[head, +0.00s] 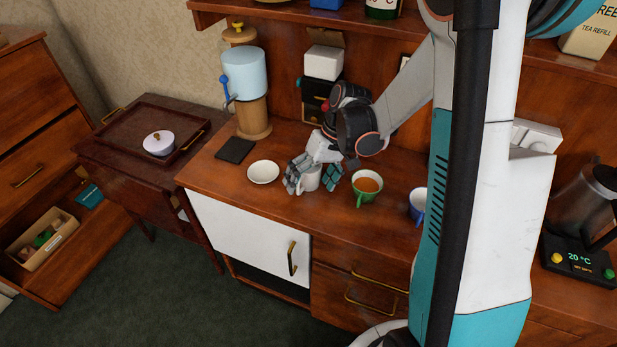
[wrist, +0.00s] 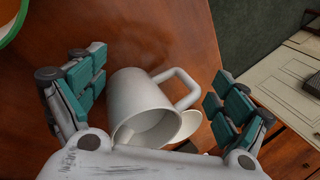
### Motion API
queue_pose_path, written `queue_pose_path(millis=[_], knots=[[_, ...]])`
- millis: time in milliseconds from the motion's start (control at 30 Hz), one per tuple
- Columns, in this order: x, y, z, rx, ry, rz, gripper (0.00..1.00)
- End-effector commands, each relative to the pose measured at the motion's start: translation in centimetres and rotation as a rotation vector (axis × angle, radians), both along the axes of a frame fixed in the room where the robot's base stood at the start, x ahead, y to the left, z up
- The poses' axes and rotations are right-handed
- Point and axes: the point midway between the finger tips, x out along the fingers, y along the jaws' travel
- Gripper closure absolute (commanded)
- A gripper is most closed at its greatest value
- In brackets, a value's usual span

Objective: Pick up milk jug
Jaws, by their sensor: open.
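The white milk jug (head: 311,181) stands on the wooden counter, partly hidden by my fingers in the head view. In the wrist view the jug (wrist: 136,97) sits between my two fingers, its handle toward the right finger. My gripper (head: 314,180) is open around it, and it also shows in the wrist view (wrist: 160,105). A gap shows between the jug and each finger in the wrist view.
A green cup of brown drink (head: 366,187) stands close right of my gripper, with a blue-white cup (head: 418,204) beyond. A white dish (head: 263,172) lies close left. A dark mat (head: 235,150) and a blue-white dispenser (head: 245,75) stand further left.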

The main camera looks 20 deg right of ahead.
Motion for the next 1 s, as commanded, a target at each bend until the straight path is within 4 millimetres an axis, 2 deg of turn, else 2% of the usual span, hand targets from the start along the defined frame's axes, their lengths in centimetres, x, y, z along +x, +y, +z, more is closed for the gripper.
queue_pose_path(millis=[200,600,1000], knots=[[-0.03,0.05,-0.05,0.000,0.000,-0.001,0.08],[-0.01,0.02,-0.06,0.000,0.000,-0.001,0.98],[-0.03,0.04,-0.06,0.000,0.000,-0.001,1.00]])
